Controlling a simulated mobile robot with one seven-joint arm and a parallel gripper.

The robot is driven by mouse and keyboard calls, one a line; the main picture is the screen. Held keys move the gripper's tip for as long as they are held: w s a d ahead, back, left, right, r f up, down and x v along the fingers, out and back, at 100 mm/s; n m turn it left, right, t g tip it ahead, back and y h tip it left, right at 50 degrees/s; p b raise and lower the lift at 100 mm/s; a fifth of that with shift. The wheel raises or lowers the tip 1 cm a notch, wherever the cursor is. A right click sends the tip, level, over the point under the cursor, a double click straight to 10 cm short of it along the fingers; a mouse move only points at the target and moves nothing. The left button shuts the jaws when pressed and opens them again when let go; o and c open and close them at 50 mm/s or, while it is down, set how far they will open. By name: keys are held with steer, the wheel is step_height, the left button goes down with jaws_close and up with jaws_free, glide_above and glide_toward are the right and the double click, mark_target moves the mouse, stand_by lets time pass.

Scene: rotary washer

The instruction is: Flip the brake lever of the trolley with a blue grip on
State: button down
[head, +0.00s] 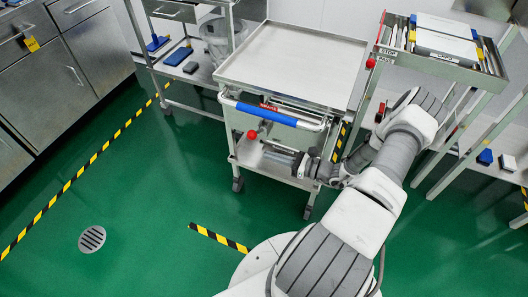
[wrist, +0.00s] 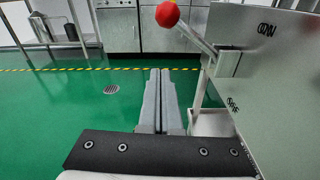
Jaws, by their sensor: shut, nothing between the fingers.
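The trolley (head: 291,57) with the blue grip (head: 266,113) stands in the middle of the head view. Its brake lever has a red ball knob (head: 252,135) below the grip on the near side. In the wrist view the red knob (wrist: 167,14) is at the top. Its metal rod (wrist: 199,37) runs down right to a bracket on the grey side panel (wrist: 275,75). My gripper (wrist: 160,71) is shut and empty, left of the panel and below the knob, apart from it. In the head view it reaches in from the right and its fingertips are hard to make out.
A second trolley (head: 489,75) with a red knob stands at the right. A shelf rack (head: 189,68) with a clear bin stands behind left. Steel cabinets (head: 97,50) line the left. The green floor (head: 150,190) at front left is open, with a drain (head: 92,239).

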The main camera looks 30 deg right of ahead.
steer(key=v, duration=0.7)
steer(key=shift+d+r+p, duration=0.15)
steer(key=shift+p, duration=0.15)
steer(key=shift+s, duration=0.1)
